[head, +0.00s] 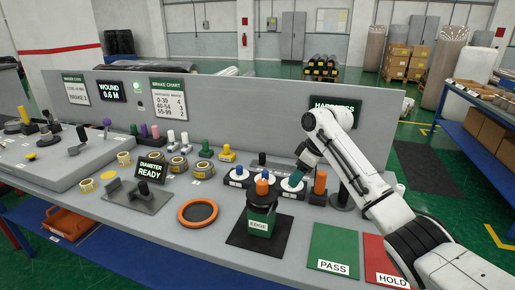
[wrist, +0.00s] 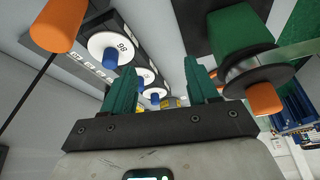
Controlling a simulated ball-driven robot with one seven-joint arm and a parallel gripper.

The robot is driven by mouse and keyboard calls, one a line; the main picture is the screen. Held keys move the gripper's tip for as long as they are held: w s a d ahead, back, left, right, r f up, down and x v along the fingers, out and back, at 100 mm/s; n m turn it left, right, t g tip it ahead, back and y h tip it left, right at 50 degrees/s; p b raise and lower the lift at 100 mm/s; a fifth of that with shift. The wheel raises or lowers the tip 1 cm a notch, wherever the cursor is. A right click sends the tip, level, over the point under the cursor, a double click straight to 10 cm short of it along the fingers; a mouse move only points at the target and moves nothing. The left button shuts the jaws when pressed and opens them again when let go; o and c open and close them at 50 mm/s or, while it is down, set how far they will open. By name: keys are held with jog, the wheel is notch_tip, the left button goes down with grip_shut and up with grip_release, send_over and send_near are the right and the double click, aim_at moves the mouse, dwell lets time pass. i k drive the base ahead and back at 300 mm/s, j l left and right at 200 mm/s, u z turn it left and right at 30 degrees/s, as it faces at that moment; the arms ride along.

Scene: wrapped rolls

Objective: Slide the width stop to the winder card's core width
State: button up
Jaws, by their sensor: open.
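The winder card (head: 75,88) hangs at the left of the grey back panel; its core width is too small to read. I cannot tell for certain which part is the width stop. A dark block with an upright handle (head: 80,138) stands on the left board, and a grey fixture with a black knob (head: 144,192) sits near the bench front. My gripper (head: 296,180) is over the white numbered dials at the bench's right, far from both. In the wrist view its teal fingers (wrist: 160,86) are apart with nothing held between them.
White dials with blue knobs (head: 264,177) and an orange post (head: 320,182) are close to my gripper. Green PASS (head: 333,248) and red HOLD (head: 387,250) areas lie at right.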

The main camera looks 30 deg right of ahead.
aim_at(262, 156)
jog(key=i+l, duration=0.2)
jog(key=i, duration=0.25)
jog(key=i+l, duration=0.2)
jog(key=i, duration=0.25)
